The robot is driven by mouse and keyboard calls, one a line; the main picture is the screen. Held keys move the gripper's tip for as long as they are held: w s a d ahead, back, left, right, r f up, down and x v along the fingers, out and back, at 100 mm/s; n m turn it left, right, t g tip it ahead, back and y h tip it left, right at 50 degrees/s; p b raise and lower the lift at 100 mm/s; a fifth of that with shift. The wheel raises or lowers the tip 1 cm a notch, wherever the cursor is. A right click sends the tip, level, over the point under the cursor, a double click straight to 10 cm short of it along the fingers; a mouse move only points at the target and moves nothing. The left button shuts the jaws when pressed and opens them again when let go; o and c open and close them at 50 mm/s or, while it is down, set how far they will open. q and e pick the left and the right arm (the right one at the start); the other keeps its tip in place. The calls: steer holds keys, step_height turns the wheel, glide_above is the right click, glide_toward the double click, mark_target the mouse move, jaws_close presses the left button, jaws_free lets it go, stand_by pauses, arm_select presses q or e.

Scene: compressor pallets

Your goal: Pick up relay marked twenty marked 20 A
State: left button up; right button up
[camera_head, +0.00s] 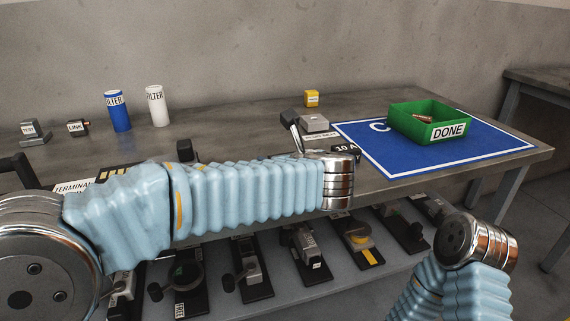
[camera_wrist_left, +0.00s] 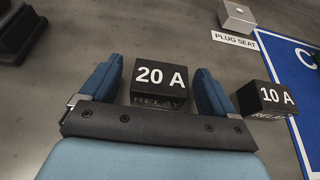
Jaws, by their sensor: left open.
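The relay marked 20 A (camera_wrist_left: 161,82) is a black block with white lettering, sitting on the grey bench in the left wrist view. My left gripper (camera_wrist_left: 160,70) is open, with its blue finger pads on either side of this relay. Gaps show beside it, and I cannot tell how far down the pads reach. The relay marked 10 A (camera_wrist_left: 266,98) stands just right of the right finger; in the head view it is partly hidden (camera_head: 345,150) by my left arm. The 20 A relay is not clearly visible in the head view. My right gripper is out of view.
A green DONE bin (camera_head: 462,130) stands on a blue mat (camera_head: 385,165) at the right. A grey plug seat (camera_wrist_left: 237,15) lies beyond the relays. Filters (camera_head: 118,112) stand at the back left. Several pallets (camera_head: 250,270) fill the lower shelf.

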arm_select(q)
steer(key=c, duration=1.1)
steer(key=shift+o, duration=0.2)
